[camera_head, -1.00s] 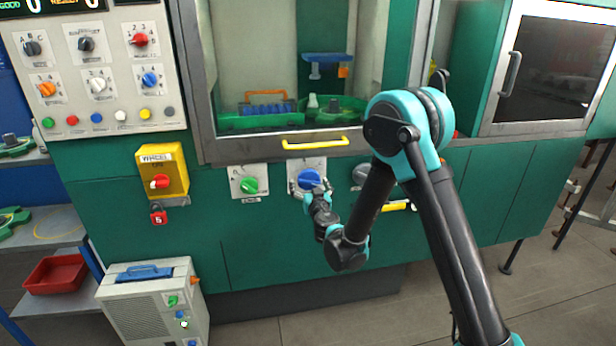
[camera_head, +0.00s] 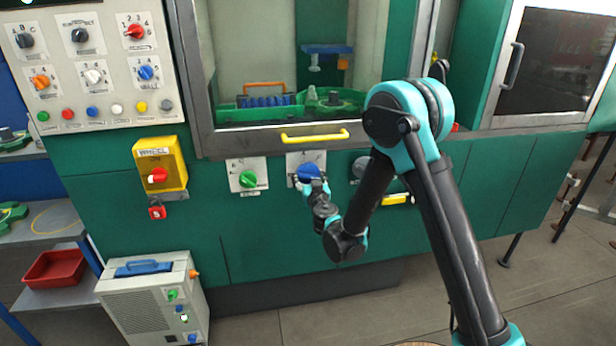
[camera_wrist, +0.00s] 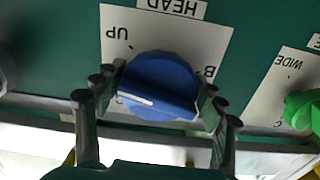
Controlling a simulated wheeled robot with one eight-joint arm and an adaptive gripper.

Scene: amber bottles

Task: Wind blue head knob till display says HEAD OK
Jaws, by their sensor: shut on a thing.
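The blue head knob (camera_head: 308,171) sits on a white plate on the green machine front, below the yellow window handle. In the wrist view the blue knob (camera_wrist: 160,82) lies between the fingers of my gripper (camera_wrist: 158,100), which are closed on its two sides. The plate reads HEAD and UP, upside down in that view. The white line on the knob points to the left there. In the head view my gripper (camera_head: 313,183) covers the knob's lower part. The display at the upper left is cut off by the frame's top edge, so its text cannot be read.
A green knob (camera_head: 248,179) is left of the blue one; a grey knob (camera_head: 361,166) is to its right, partly behind my arm. The yellow handle (camera_head: 314,137) is just above. A yellow switch box (camera_head: 159,165) hangs further left.

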